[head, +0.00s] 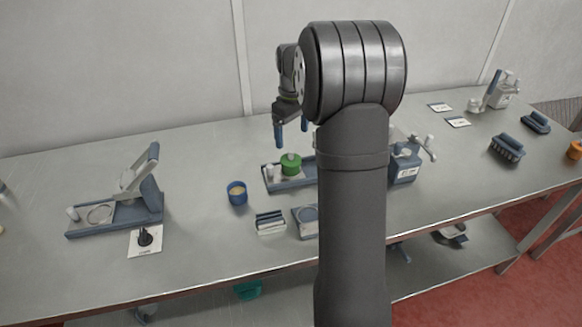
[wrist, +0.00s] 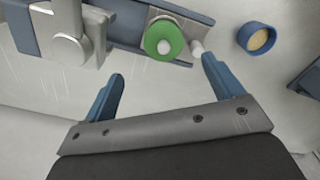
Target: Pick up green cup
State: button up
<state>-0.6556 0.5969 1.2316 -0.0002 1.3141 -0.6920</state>
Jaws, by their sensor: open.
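The green cup (head: 291,163) sits in a blue and grey tray (head: 270,186) near the middle of the bench in the head view. It has a pale round knob on top. In the wrist view the green cup (wrist: 163,38) lies ahead of the fingers, between their lines. My gripper (head: 291,141) hangs above the tray, fingers down. In the wrist view my gripper (wrist: 160,80) is open, with nothing between its blue fingers. My arm hides the right end of the tray in the head view.
A blue cup (head: 237,193) stands left of the tray. A white peg (wrist: 197,48) is close beside the green cup. A blue bottle-like device (head: 405,163) stands to the right. A grey stand (head: 125,200) is at the left. Bare bench lies between the stand and the blue cup.

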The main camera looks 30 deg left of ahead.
aim_at(291, 153)
notch_tip(291, 153, down, 5)
jog(key=shift+r, duration=0.1)
jog(key=shift+s+f, duration=0.15)
jog(key=shift+f, duration=1.25)
jog(key=shift+s+f, duration=0.15)
jog(key=shift+f, duration=1.2)
jog(key=c, duration=1.1)
